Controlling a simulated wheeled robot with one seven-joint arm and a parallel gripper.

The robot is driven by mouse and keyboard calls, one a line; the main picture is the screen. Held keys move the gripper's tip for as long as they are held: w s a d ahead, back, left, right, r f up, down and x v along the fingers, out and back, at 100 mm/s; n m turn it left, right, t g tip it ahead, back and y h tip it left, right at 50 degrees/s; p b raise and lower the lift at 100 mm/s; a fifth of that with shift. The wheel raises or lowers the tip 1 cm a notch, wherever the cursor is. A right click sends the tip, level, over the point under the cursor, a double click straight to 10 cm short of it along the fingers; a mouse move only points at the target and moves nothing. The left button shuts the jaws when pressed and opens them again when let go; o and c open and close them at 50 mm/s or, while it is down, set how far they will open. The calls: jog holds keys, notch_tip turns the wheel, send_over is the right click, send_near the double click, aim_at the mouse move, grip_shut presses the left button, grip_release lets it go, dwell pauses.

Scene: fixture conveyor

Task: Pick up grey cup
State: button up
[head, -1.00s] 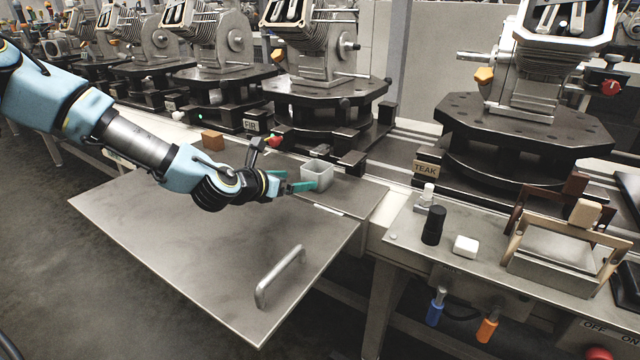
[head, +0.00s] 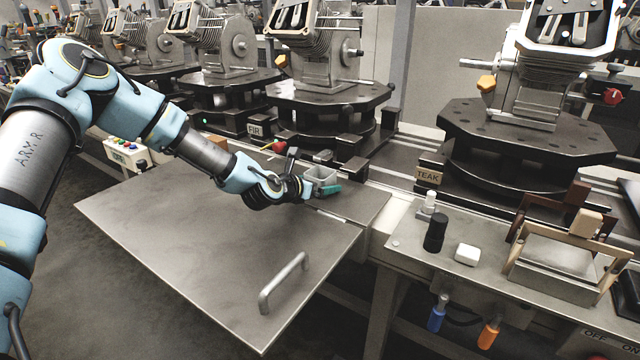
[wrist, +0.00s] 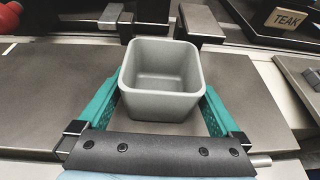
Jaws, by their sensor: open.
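The grey cup (wrist: 161,106) is a square, open-topped, empty container standing upright on the metal surface. In the head view the cup (head: 321,173) is partly hidden by my gripper (head: 332,188). In the wrist view my gripper (wrist: 158,108) is open, with one teal finger on each side of the cup. The cup's near part lies between the fingers. The left finger seems close to the wall; I cannot tell whether either finger touches it.
Dark fixture blocks (wrist: 152,14) stand just behind the cup. A hinged metal panel with a handle (head: 284,283) lies in front. A brown block (head: 216,143) is partly behind my arm.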

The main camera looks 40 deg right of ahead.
jog(key=c, duration=1.1)
